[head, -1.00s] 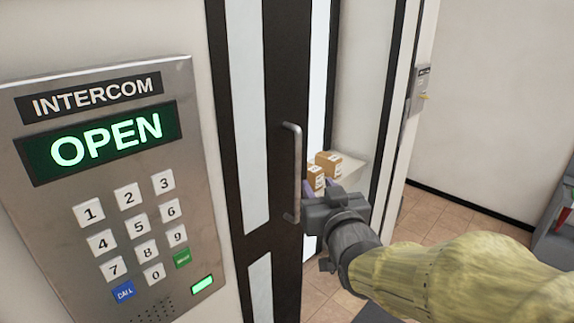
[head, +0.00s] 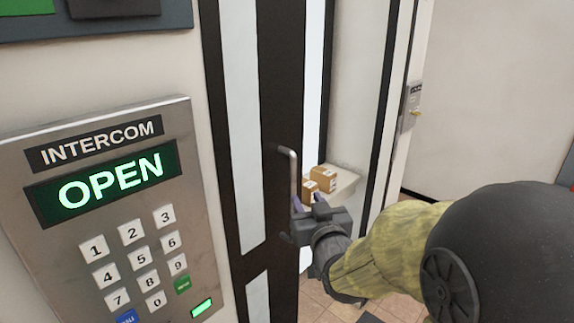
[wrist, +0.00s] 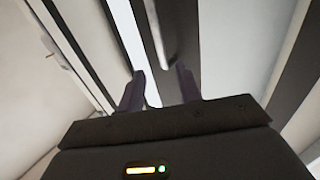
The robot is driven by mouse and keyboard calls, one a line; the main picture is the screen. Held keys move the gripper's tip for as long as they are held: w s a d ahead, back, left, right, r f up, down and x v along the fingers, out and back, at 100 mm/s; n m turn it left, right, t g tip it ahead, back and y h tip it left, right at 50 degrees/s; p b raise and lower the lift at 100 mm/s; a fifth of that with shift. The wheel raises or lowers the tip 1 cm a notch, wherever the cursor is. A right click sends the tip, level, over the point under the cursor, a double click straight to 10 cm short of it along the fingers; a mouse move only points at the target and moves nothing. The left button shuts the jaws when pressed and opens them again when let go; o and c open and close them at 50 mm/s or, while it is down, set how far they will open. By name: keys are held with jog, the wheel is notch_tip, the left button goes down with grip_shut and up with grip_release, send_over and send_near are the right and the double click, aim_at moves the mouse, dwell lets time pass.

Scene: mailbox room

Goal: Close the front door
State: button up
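The front door (head: 277,110) has a dark frame with pale glass panels. It stands left of centre in the head view, with an opening along its right edge. Its upright metal handle (head: 293,172) is on the dark frame near that edge. My gripper (head: 308,202) is at the lower part of the handle. In the wrist view, my gripper (wrist: 160,80) has its two purple fingers spread apart with nothing clamped between them. The handle (wrist: 160,35) shows there just beyond the fingertips, roughly in line with the gap. I cannot tell whether they touch.
An intercom (head: 110,210) reading OPEN is on the wall at the left. Two small cardboard boxes (head: 322,180) rest on a pale ledge (head: 345,178) beyond the opening. A small lock plate (head: 411,108) is on the door frame at right. Tiled floor shows below.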

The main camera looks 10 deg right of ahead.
aim_at(294, 175)
jog(key=w+p, duration=0.1)
jog(key=p, duration=0.2)
jog(key=w+p, duration=0.1)
jog(key=p, duration=0.2)
jog(key=w+p, duration=0.2)
jog(key=p, duration=0.1)
jog(key=shift+a+r, duration=0.1)
jog(key=shift+r, duration=0.15)
jog(key=w+p, duration=0.1)
jog(key=p, duration=0.4)
jog(key=shift+f, duration=0.1)
jog(key=w+p, duration=0.2)
jog(key=w, duration=0.2)
jog(key=w+p, duration=0.1)
jog(key=w, duration=0.3)
jog(key=shift+w+a+f+p, duration=0.2)
jog(key=shift+w+p, duration=0.05)
jog(key=shift+p, duration=0.15)
grip_shut()
